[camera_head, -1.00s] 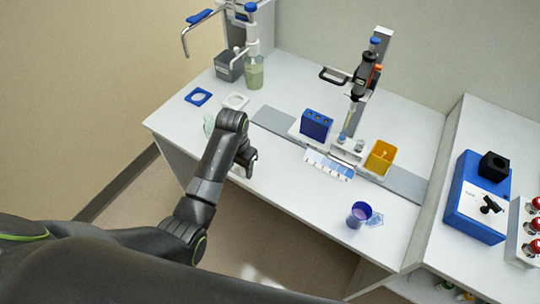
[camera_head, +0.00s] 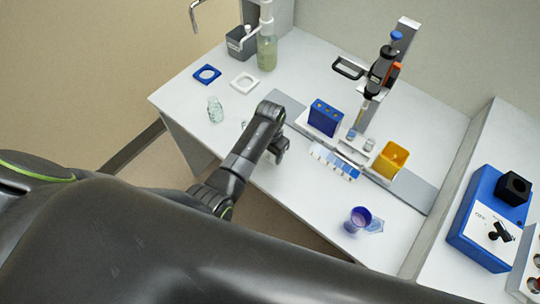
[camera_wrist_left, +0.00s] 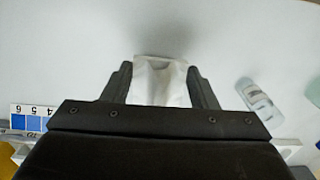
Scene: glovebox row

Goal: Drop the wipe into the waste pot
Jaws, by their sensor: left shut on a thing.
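My left gripper (camera_head: 279,152) is over the front part of the bench, left of the blue rack. In the left wrist view its fingers (camera_wrist_left: 162,85) are shut on a white, crumpled wipe (camera_wrist_left: 162,78). The wipe cannot be made out in the head view. A small purple-blue pot (camera_head: 358,219), open at the top, stands near the bench's front edge, to the right of and nearer than the gripper; it looks like the waste pot, though I see no label. A pale blue patch (camera_head: 375,225) lies beside it. My right gripper is not in view.
A blue rack (camera_head: 324,118), a blue-and-white strip (camera_head: 335,160), a yellow container (camera_head: 391,158) and a stand with a pipette (camera_head: 382,70) are right of the gripper. A clear glass vessel (camera_head: 215,110) stands to the left. The bench front before the strip (camera_head: 310,190) is clear.

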